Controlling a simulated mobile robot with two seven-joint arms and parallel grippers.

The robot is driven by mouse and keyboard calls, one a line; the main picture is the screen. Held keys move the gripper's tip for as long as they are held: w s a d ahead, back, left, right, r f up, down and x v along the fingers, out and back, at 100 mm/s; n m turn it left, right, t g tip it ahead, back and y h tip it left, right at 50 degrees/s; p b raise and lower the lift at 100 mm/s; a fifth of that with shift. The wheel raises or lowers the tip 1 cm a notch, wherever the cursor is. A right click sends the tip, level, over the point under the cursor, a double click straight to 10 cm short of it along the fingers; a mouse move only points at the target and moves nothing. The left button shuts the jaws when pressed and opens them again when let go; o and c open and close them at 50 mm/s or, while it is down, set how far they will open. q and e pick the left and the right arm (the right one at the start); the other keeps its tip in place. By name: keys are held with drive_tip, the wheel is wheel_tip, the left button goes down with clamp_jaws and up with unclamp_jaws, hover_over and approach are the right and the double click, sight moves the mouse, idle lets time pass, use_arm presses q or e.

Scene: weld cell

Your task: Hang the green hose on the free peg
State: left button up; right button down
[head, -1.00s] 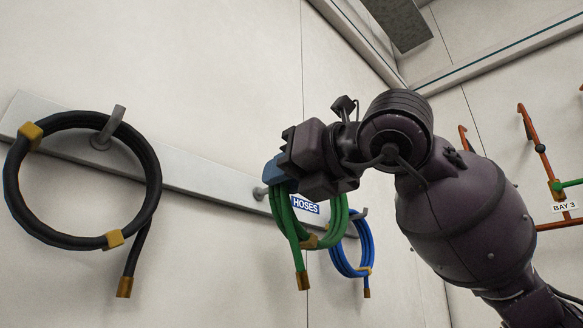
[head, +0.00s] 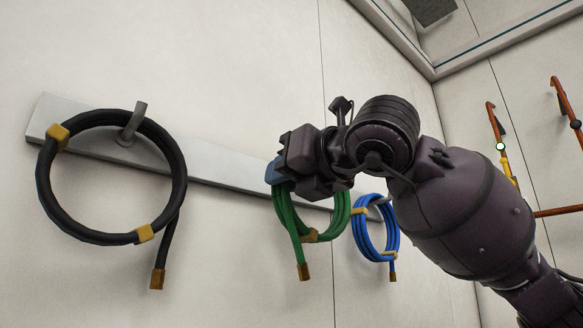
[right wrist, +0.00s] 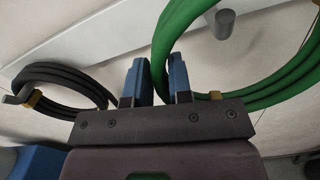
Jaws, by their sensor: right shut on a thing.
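The green hose (head: 312,215) is a coil with yellow bands and a loose brass-coloured end hanging down. My right gripper (head: 275,172) is shut on the top of its coil, in front of the wall rail (head: 225,176). In the right wrist view the blue fingers (right wrist: 159,82) hold the green hose (right wrist: 172,35) between them. A bare grey peg (right wrist: 224,24) shows there within the outline of the green loop; I cannot tell whether it passes through. In the head view this peg is hidden behind my gripper and hose. My left gripper is not in view.
A black hose (head: 43,190) hangs on the rail's left peg (head: 134,120). A blue hose (head: 358,235) hangs on the right peg, close beside the green coil. The rail between black and green is clear. Orange pipework (head: 560,210) stands at the far right.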

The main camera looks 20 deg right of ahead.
drive_tip(key=shift+w+a+f+b, duration=0.25)
drive_tip(key=shift+w+f, duration=0.05)
drive_tip(key=shift+w, duration=0.35)
drive_tip(key=shift+w+a+f+b, duration=0.2)
drive_tip(key=shift+w+f, duration=0.15)
drive_tip(key=shift+w, duration=0.25)
drive_tip(key=shift+w+a+f+b, duration=0.25)
drive_tip(key=shift+w+f, duration=0.05)
drive_tip(key=shift+w, duration=0.35)
drive_tip(key=c, duration=1)
unclamp_jaws()
drive_tip(key=shift+o, duration=0.2)
